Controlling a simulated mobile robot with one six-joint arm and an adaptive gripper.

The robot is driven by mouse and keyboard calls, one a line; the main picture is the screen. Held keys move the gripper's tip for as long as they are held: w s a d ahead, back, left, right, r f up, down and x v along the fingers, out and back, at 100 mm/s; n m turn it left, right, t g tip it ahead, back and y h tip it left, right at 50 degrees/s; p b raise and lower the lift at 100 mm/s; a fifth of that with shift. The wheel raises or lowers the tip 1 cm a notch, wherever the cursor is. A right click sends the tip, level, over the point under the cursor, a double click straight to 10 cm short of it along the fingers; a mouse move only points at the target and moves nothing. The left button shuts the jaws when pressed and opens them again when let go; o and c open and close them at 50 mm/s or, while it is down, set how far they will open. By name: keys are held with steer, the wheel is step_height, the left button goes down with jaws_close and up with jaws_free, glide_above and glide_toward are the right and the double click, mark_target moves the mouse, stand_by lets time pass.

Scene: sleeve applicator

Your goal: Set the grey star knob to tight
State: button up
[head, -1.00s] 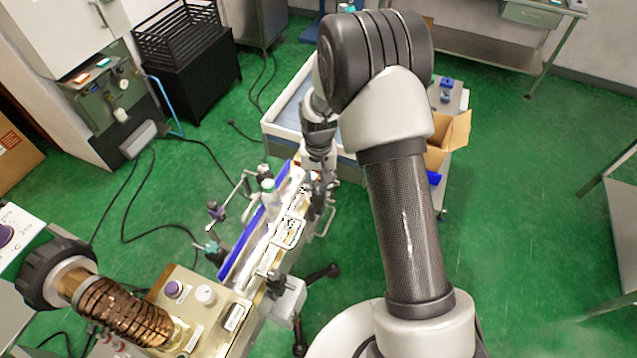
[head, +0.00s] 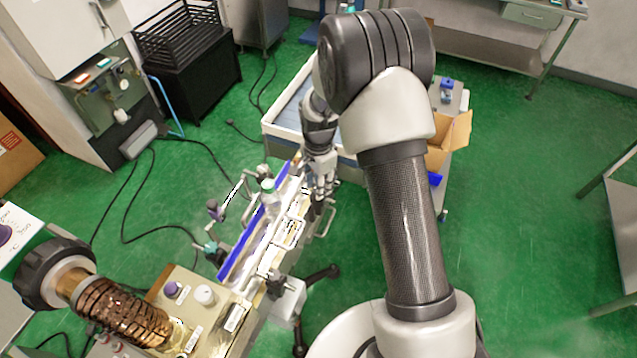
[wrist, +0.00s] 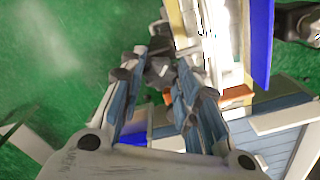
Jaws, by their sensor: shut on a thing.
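The grey star knob (wrist: 159,69) shows in the wrist view as a dark grey lobed shape at the side of the applicator. My gripper (wrist: 160,82) is shut on it, with one blue-grey finger on each side. The fingertips hide parts of the knob, and I cannot read its setting or any marking. In the head view my gripper (head: 320,182) is at the far right side of the long, shiny applicator (head: 262,262). The knob cannot be made out there behind my gripper.
A white-rimmed tray (head: 285,112) stands just beyond the applicator's far end. An open cardboard box (head: 455,135) is behind my arm. Small purple (head: 213,208) and teal (head: 211,248) knobs stick out on the applicator's left. Green floor to the right is clear.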

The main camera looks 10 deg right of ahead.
steer(key=m, duration=0.8)
steer(key=shift+m, duration=0.4)
stand_by(0.4)
steer(key=o, duration=1.1)
steer(key=shift+c, duration=0.2)
step_height(320, 180, up, 12)
